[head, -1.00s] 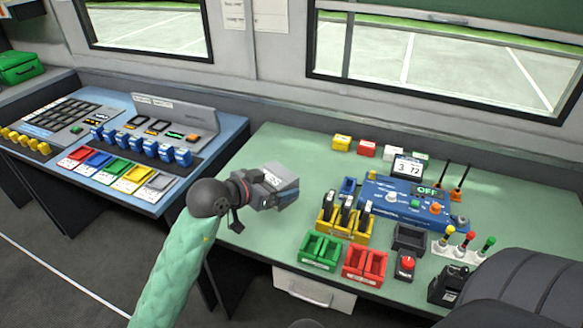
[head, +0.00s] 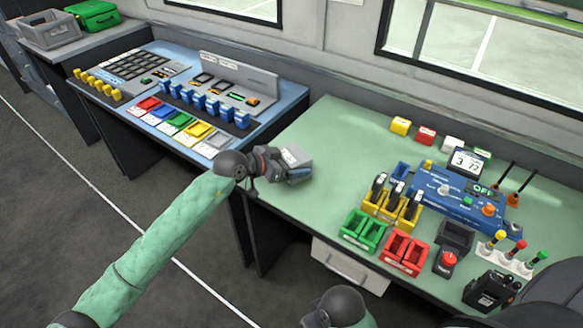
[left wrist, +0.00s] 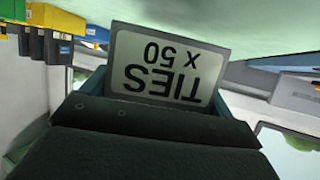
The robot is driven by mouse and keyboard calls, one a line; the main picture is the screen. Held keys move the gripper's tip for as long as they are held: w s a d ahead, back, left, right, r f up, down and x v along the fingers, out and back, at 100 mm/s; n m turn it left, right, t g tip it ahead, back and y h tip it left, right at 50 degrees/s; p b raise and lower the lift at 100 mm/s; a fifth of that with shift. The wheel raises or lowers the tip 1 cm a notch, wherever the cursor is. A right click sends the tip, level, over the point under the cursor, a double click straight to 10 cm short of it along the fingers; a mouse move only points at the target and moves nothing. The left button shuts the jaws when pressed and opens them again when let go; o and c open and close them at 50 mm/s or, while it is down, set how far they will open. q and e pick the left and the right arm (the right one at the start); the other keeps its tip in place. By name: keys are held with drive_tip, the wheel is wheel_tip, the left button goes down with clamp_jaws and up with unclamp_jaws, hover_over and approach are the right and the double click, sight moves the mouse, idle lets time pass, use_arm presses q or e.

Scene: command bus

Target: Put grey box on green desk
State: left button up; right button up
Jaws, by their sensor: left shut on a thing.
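My left gripper (head: 283,166) is shut on a small grey box (head: 300,158) with a white label. In the left wrist view the box (left wrist: 168,66) fills the middle, its label reading "TIES x 50" upside down. The box is over the front left part of the green desk (head: 325,140). I cannot tell whether it touches the desk top, which also shows in the left wrist view (left wrist: 240,22). A dark part of my right arm shows at the bottom of the head view; its gripper is not seen.
Right of the box, the desk holds green bins (head: 363,230), red bins (head: 405,252), yellow bins (head: 392,208) and a blue control panel (head: 455,195). The desk's back left is clear. A blue console (head: 285,98) stands to the left. A grey crate (head: 50,33) sits at far left.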

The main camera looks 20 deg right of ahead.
use_arm(q)
drive_tip(key=shift+f, duration=1.5)
use_arm(e)
drive_tip(key=shift+d+r, duration=0.35)
drive_tip(key=shift+d, duration=0.05)
use_arm(q)
drive_tip(key=o, duration=0.9)
drive_tip(key=shift+a, duration=0.15)
use_arm(e)
drive_tip(key=shift+a, duration=0.1)
use_arm(q)
drive_tip(key=b+v, duration=0.1)
drive_tip(key=v, duration=1)
drive_tip(key=shift+r, duration=0.15)
drive_tip(key=shift+s+a+r, duration=0.1)
drive_tip(key=shift+a+r, duration=0.05)
drive_tip(key=shift+a, duration=0.1)
use_arm(e)
drive_tip(key=shift+w+a+f, duration=0.2)
drive_tip(key=shift+a+f, duration=0.25)
drive_tip(key=shift+f, duration=0.2)
drive_tip(key=shift+w+a+f, duration=0.15)
drive_tip(key=shift+a+f, duration=0.25)
drive_tip(key=shift+f, duration=0.2)
